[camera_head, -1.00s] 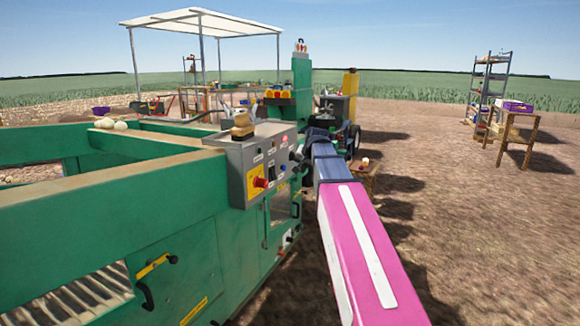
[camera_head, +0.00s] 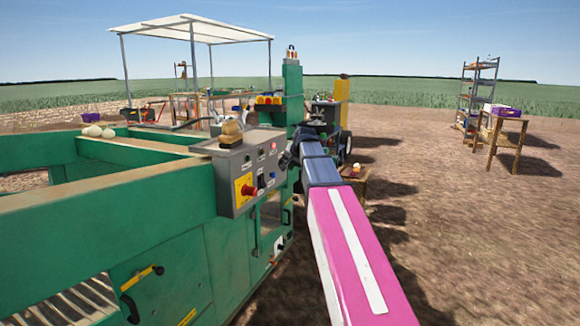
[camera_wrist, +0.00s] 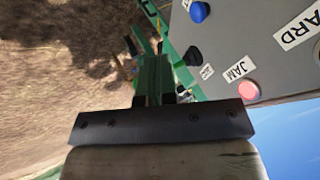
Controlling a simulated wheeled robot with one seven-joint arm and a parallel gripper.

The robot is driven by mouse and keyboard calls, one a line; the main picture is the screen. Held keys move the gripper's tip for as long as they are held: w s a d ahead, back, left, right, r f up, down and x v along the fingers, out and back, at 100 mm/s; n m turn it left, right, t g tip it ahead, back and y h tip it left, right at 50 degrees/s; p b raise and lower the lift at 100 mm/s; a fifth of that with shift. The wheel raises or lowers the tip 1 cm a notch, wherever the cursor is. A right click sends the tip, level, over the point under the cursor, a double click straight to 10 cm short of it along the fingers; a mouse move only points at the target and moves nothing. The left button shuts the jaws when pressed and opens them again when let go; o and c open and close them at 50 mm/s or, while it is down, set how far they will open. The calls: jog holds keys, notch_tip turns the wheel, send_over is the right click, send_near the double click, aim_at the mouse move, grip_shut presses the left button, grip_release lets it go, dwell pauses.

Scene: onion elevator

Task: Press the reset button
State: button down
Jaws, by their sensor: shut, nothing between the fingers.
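The grey control panel (camera_head: 228,168) is mounted on the green machine. It carries a red stop button (camera_head: 248,190) on a yellow plate, small switches and a lit pinkish-red lamp (camera_head: 273,146). In the wrist view, the lamp (camera_wrist: 248,90) is labelled JAM. A blue button (camera_wrist: 199,11) and a black knob (camera_wrist: 192,56) are near it. I cannot read a reset label, so I cannot tell which button is reset. My gripper (camera_wrist: 154,98) is shut and empty; the panel face lies to its right in the wrist view. In the head view, my gripper (camera_head: 287,158) is by the panel's right edge.
The green machine frame (camera_head: 110,200) fills the left. An onion-like object (camera_head: 231,131) sits on the panel top. A small wooden stand (camera_head: 357,183) is beyond my arm. A wooden table (camera_head: 500,135) and shelf (camera_head: 470,95) stand far right.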

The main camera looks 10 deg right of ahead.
aim_at(274, 174)
jog(key=w+a+f, duration=0.4)
jog(key=w+f, duration=0.1)
jog(key=w, duration=0.1)
jog(key=shift+w+a+f, duration=0.2)
jog(key=shift+w+f, duration=0.1)
jog(key=shift+f, duration=0.1)
jog(key=shift+w+a+r, duration=0.1)
jog(key=shift+w+a, duration=0.6)
jog(key=shift+a, duration=0.2)
jog(key=s+d+r, duration=0.5)
jog(key=s+r, duration=0.3)
jog(key=s, duration=0.1)
jog(key=shift+d, duration=0.3)
